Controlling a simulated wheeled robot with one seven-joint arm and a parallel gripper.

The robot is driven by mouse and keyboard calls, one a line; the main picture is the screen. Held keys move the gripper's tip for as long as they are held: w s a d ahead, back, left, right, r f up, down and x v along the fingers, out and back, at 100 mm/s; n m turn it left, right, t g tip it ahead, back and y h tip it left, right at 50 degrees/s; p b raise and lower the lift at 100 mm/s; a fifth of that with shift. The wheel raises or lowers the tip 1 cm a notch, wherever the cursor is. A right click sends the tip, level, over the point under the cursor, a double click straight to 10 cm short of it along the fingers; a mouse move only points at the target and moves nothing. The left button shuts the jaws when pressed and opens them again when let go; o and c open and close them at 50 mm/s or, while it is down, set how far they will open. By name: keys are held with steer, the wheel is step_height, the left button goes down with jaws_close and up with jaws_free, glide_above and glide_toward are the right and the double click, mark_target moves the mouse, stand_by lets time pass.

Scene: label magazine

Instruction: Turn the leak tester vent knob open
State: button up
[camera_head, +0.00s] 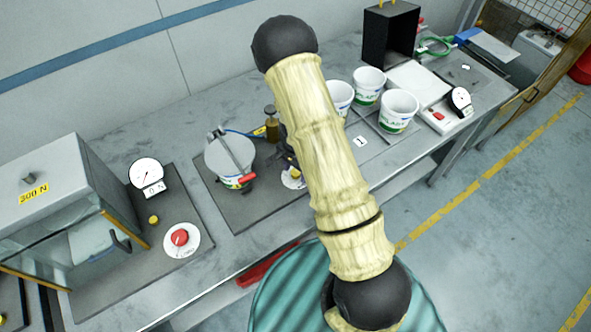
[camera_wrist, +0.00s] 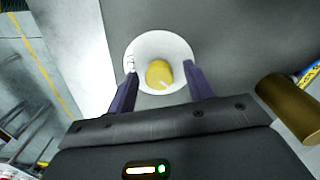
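The vent knob (camera_wrist: 159,75) is yellow with a pale pointer line toward the lower right, on a round white dial (camera_wrist: 150,47) in the wrist view. My gripper (camera_wrist: 160,72) is open, with one dark purple finger on each side of the knob and a visible gap to it. In the head view the white dial (camera_head: 293,180) shows only in part, because my arm covers most of it. The leak tester holds a white lidded tub (camera_head: 231,160) under a grey clamp with a red handle (camera_head: 248,177), left of the dial.
A brass cylinder (camera_wrist: 290,105) stands close to the right finger; it also shows in the head view (camera_head: 272,128). White tubs (camera_head: 398,111) stand right of my arm. A press box marked 300 N (camera_head: 40,190) and a red knob (camera_head: 180,238) are at the left.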

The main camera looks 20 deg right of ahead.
mark_target(295, 172)
step_height(295, 172, up, 17)
steer(key=b, duration=0.2)
steer(key=shift+r, duration=0.2)
stand_by(0.5)
steer(key=s+r+n+t+b, duration=0.1)
steer(key=s+r+n, duration=0.3)
steer(key=s+n, duration=0.7)
steer(key=s+t, duration=0.1)
steer(key=s, duration=0.2)
steer(key=shift+s+r+t, duration=0.25)
steer(key=shift+r+t, duration=0.05)
steer(key=shift+d, duration=0.1)
